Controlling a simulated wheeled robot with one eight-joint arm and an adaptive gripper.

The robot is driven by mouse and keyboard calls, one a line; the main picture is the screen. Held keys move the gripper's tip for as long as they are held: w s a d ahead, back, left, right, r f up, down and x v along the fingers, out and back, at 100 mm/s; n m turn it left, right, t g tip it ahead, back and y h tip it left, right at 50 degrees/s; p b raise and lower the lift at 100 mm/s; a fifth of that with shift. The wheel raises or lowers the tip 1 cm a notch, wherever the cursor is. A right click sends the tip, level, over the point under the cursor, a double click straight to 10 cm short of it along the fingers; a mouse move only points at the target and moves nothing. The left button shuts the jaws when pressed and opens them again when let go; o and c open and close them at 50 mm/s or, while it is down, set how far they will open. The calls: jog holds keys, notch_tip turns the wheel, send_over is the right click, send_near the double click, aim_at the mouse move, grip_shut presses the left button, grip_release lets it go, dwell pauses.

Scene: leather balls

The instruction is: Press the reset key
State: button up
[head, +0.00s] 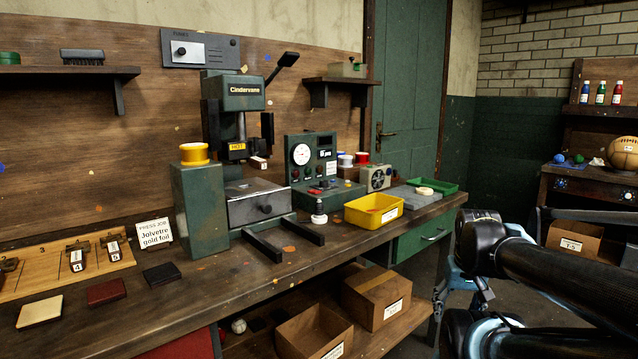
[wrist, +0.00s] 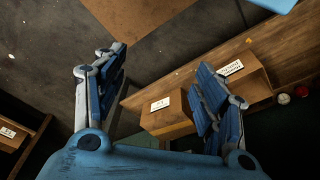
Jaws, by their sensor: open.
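A green control unit (head: 311,158) with a round white dial and a small display stands on the bench right of the Cindervane press (head: 235,105). Its low front panel (head: 335,193) carries small red and blue controls. Their labels are too small to read, so I cannot tell which one is the reset key. My gripper (wrist: 160,88) is open and empty in the wrist view, its two blue fingers wide apart. In the head view my arm is at the right, off the bench's right end, well away from the control unit. The control unit does not show in the wrist view.
Cardboard boxes (head: 377,296) sit on the lower shelf.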

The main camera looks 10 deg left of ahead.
grip_shut()
dwell(1.3)
